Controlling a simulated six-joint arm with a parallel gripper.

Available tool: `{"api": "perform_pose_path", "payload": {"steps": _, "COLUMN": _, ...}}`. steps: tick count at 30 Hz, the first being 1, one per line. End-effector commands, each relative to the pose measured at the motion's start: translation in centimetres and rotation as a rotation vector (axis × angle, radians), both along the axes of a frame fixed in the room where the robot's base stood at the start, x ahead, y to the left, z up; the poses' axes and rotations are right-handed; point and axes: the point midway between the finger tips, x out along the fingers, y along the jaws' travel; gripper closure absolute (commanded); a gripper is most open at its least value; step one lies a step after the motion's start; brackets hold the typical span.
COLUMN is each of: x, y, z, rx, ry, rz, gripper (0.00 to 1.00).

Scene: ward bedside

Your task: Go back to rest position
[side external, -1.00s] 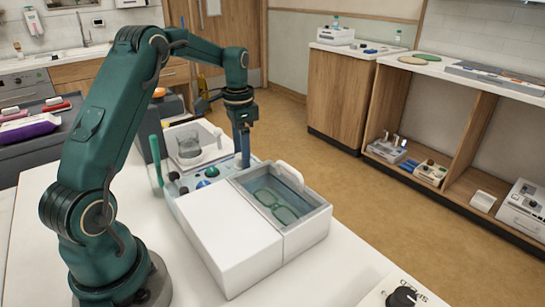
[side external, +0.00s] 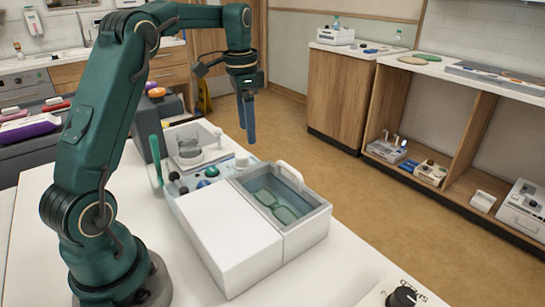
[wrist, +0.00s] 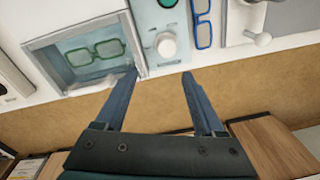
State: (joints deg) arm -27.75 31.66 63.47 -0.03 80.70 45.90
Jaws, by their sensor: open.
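My gripper (side external: 250,138) hangs with its two blue fingers pointing down, above the far edge of the white bedside unit (side external: 215,245). In the wrist view my gripper (wrist: 159,75) has its fingers spread apart with nothing between them. A white knob (side external: 242,159) stands on the unit's light-blue panel below the fingers, clear of them. The knob also shows in the wrist view (wrist: 166,46), beyond the fingertips.
Green-framed glasses (side external: 277,207) lie in the unit's tray compartment (side external: 319,222). Blue-framed glasses (wrist: 203,25) show in the wrist view. A clear cup (side external: 189,147) and an upright green handle (side external: 155,160) stand left of my gripper. Open floor lies right.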

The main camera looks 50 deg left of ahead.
Motion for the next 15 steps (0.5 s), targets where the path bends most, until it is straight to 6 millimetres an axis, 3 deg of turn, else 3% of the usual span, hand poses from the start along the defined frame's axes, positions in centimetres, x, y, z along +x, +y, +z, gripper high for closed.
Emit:
{"api": "perform_pose_path", "payload": {"steps": 1, "x": -0.2, "y": -1.3, "z": 1.6, "rx": 0.014, "ry": -0.028, "rz": -0.031, "gripper": 0.29}}
{"api": "perform_pose_path", "payload": {"steps": 6, "x": -2.2, "y": -5.9, "z": 5.4, "rx": 0.046, "ry": -0.118, "rz": -0.095, "gripper": 0.29}}
{"api": "perform_pose_path", "payload": {"steps": 10, "x": -4.6, "y": -9.1, "z": 7.1, "rx": 0.054, "ry": -0.189, "rz": -0.101, "gripper": 0.29}}
{"api": "perform_pose_path", "payload": {"steps": 15, "x": -8.4, "y": -12.5, "z": 7.8, "rx": 0.042, "ry": -0.281, "rz": -0.077, "gripper": 0.29}}
